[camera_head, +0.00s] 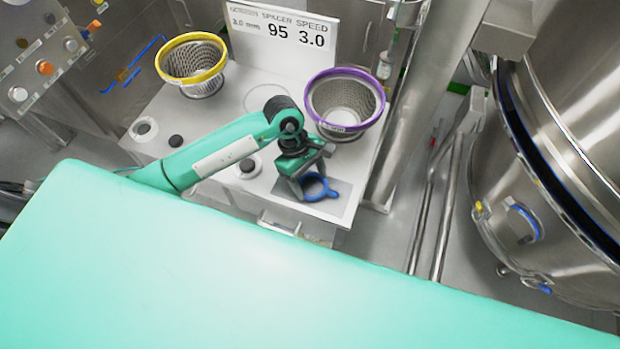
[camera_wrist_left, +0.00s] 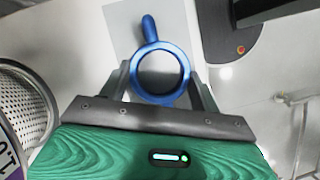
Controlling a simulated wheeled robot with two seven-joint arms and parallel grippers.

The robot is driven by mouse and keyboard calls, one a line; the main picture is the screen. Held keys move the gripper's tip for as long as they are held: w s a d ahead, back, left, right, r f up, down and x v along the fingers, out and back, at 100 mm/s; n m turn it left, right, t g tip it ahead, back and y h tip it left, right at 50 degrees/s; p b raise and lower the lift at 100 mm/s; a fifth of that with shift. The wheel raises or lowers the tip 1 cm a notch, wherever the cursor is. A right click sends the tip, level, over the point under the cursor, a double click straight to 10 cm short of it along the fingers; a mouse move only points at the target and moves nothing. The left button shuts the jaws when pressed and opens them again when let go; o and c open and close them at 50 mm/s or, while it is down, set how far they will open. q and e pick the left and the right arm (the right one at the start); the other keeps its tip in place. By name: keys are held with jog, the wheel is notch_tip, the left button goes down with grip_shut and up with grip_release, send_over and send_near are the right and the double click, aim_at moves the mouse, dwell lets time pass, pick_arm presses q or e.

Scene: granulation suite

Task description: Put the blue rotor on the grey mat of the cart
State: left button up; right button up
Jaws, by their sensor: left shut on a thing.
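The blue rotor (camera_head: 318,187) is a ring with a short arm. It shows at the fingers of my left gripper (camera_head: 303,188), over the grey mat (camera_head: 338,204) at the front right corner of the cart (camera_head: 225,85). In the left wrist view, the rotor (camera_wrist_left: 160,72) sits between the two fingers of the left gripper (camera_wrist_left: 160,85), which is shut on it. Its short arm points away from the gripper, over the mat (camera_wrist_left: 122,32). I cannot tell whether the rotor touches the mat. My right gripper is not in view.
A purple-rimmed basket (camera_head: 345,100) stands just behind the gripper, and a yellow-rimmed basket (camera_head: 192,65) stands at the back left. A sign (camera_head: 280,38) stands behind them. A steel post (camera_head: 400,110) rises along the cart's right side.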

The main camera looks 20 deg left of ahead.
pick_arm(q)
jog(key=o, duration=1)
jog(key=shift+o, duration=1.3)
jog(key=shift+w+a+r, duration=0.15)
jog(key=shift+a+r, duration=0.05)
jog(key=shift+r, duration=0.3)
jog(key=b+v, duration=0.3)
jog(key=v, duration=0.9)
jog(key=shift+r, duration=0.35)
